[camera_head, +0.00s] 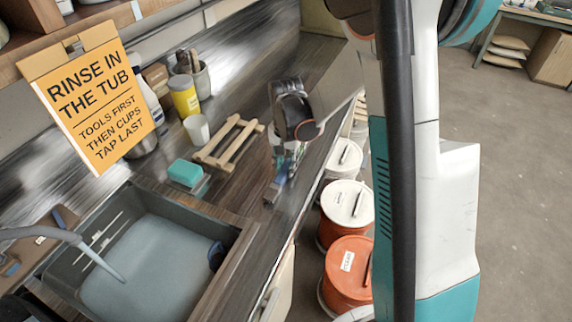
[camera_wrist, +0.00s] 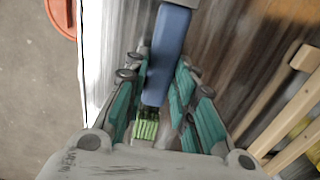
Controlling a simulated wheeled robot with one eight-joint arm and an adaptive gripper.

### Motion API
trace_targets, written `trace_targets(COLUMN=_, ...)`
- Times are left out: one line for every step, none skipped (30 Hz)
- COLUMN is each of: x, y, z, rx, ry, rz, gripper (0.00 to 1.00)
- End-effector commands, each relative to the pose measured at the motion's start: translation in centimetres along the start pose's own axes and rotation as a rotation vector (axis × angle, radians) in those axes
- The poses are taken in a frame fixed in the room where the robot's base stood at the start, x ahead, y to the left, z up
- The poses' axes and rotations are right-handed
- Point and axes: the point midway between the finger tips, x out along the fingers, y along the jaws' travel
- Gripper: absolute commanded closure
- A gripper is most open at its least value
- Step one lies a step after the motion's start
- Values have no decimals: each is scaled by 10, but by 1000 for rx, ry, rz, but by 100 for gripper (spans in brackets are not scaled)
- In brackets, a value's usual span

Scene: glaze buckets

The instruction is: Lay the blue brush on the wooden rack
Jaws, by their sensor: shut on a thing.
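The blue brush (camera_wrist: 167,50) is between the teal-padded fingers of my gripper (camera_wrist: 160,75) in the wrist view, which are shut on its blue handle. Green bristles (camera_wrist: 146,129) show nearer the palm. In the head view my gripper (camera_head: 284,168) is over the dark counter near its front edge, with the blue brush (camera_head: 273,191) at its tips. The wooden rack (camera_head: 228,142) lies on the counter left of my gripper, with its slats bare. In the wrist view the rack (camera_wrist: 284,110) is at the right, apart from the brush.
A teal sponge (camera_head: 186,172) lies beside the rack. A white cup (camera_head: 196,130), a yellow container (camera_head: 184,97) and a sink tub (camera_head: 150,255) are on the left. Lidded buckets, including an orange one (camera_head: 347,268), stand on the floor beyond the counter edge.

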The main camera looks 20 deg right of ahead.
Motion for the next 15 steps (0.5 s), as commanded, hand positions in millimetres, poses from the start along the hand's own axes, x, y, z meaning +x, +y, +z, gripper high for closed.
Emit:
trace_targets(x=0, y=0, z=0, rx=0, ry=0, rz=0, gripper=98)
trace_targets(x=1, y=0, z=0, rx=0, ry=0, rz=0, gripper=98)
trace_targets(x=2, y=0, z=0, rx=0, ry=0, rz=0, gripper=98)
trace_targets(x=3, y=0, z=0, rx=0, ry=0, rz=0, gripper=98)
trace_targets(x=3, y=0, z=0, rx=0, ry=0, rz=0, gripper=73)
trace_targets(x=2, y=0, z=0, rx=0, ry=0, rz=0, gripper=64)
trace_targets(x=2, y=0, z=0, rx=0, ry=0, rz=0, gripper=57)
trace_targets(x=2, y=0, z=0, rx=0, ry=0, rz=0, gripper=56)
trace_targets(x=2, y=0, z=0, rx=0, ry=0, rz=0, gripper=56)
trace_targets(x=2, y=0, z=0, rx=0, ry=0, rz=0, gripper=56)
trace_targets(x=2, y=0, z=0, rx=0, ry=0, rz=0, gripper=56)
trace_targets(x=2, y=0, z=0, rx=0, ry=0, rz=0, gripper=56)
trace_targets(x=2, y=0, z=0, rx=0, ry=0, rz=0, gripper=56)
trace_targets(x=2, y=0, z=0, rx=0, ry=0, rz=0, gripper=56)
trace_targets(x=2, y=0, z=0, rx=0, ry=0, rz=0, gripper=56)
